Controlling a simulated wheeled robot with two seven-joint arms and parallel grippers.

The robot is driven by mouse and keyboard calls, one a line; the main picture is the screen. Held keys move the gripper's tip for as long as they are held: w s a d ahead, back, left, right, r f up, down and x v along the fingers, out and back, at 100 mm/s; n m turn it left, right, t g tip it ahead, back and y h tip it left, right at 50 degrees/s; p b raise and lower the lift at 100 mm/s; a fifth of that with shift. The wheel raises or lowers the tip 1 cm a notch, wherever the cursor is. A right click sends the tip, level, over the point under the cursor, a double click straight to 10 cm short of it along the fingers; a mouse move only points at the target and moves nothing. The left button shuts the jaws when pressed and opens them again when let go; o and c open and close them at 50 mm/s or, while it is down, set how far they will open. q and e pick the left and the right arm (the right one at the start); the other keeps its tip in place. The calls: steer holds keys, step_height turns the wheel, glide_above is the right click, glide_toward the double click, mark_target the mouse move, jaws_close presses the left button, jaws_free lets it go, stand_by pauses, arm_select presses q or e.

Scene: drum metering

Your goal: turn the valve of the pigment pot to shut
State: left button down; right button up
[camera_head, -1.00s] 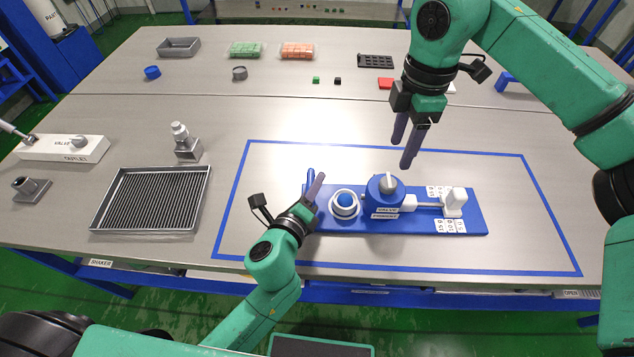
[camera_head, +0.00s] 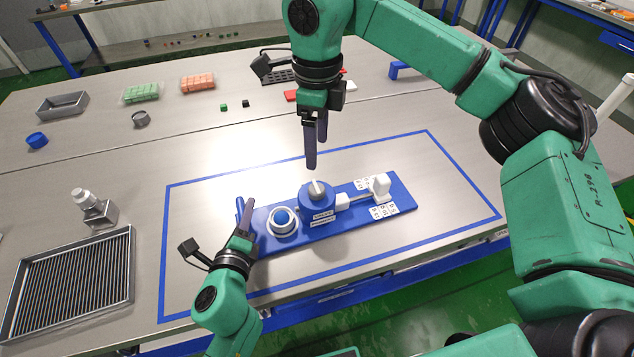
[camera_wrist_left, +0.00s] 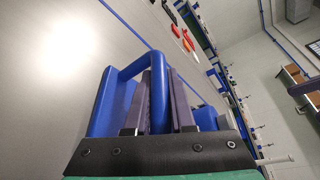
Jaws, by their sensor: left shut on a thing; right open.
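The blue pigment pot (camera_head: 318,202) stands on a blue board (camera_head: 345,220), with a pale grey valve knob (camera_head: 316,187) on its top. My right gripper (camera_head: 315,155) is open, pointing down just behind and above the knob in the head view, apart from it. My left gripper (camera_head: 242,222) is at the board's left end, shut on the blue handle (camera_head: 239,206). In the left wrist view the blue handle (camera_wrist_left: 102,108) rises as a loop, with one bar between the two dark fingers (camera_wrist_left: 160,98).
A white ring with a blue centre (camera_head: 282,221) sits left of the pot. A white block (camera_head: 380,185) and number plates are on the right. A grey ribbed tray (camera_head: 128,290) and a metal fitting (camera_head: 95,208) stand left. The table inside the blue tape behind the board is clear.

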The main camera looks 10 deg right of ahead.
mark_target(317, 188)
step_height(317, 188, down, 12)
steer(key=n, duration=0.4)
steer(key=shift+r, duration=0.1)
jaws_close()
